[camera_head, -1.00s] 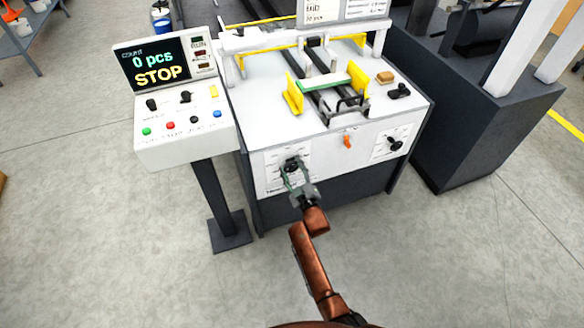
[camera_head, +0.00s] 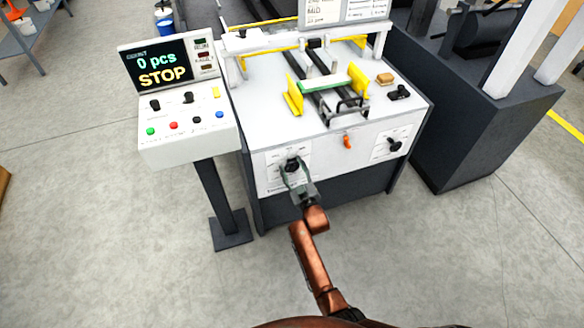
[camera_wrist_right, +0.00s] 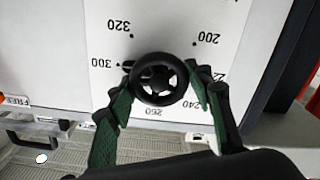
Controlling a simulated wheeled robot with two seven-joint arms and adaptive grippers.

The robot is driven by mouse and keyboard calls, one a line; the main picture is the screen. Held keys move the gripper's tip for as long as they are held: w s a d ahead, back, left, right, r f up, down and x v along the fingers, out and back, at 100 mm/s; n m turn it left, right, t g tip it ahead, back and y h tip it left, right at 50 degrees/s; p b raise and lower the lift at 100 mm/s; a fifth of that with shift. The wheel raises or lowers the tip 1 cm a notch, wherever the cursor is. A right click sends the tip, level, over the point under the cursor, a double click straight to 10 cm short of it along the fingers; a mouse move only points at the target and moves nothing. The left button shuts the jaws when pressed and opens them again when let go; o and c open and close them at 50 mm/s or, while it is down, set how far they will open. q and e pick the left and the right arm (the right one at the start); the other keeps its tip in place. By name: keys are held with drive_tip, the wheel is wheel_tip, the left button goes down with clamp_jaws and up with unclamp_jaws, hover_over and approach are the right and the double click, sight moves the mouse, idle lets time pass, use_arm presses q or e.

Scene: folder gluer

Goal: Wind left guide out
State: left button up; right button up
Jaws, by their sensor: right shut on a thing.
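The left guide's black handwheel (camera_head: 292,165) is on the lower left of the machine's white front panel. In the right wrist view the handwheel (camera_wrist_right: 160,79) sits in front of a white dial plate (camera_wrist_right: 112,47) with numbers from 200 to 320. My right gripper (camera_head: 291,172) is shut on the handwheel, with its green-padded fingers (camera_wrist_right: 162,92) on either side of the rim. The yellow left guide (camera_head: 293,95) stands on the machine top, left of a green-edged white carton piece (camera_head: 325,84). The yellow right guide (camera_head: 358,82) stands opposite. My left gripper is not in view.
A control stand (camera_head: 187,140) at the left reads 0 pcs and STOP. An orange lever (camera_head: 347,141) and a second black knob (camera_head: 394,145) are on the panel to the right. A dark machine (camera_head: 470,130) stands at right. The floor in front is clear.

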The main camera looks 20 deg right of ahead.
drive_tip(key=o, duration=1.2)
drive_tip(key=s, duration=0.7)
drive_tip(key=shift+s, duration=0.25)
drive_tip(key=shift+d+f, duration=0.1)
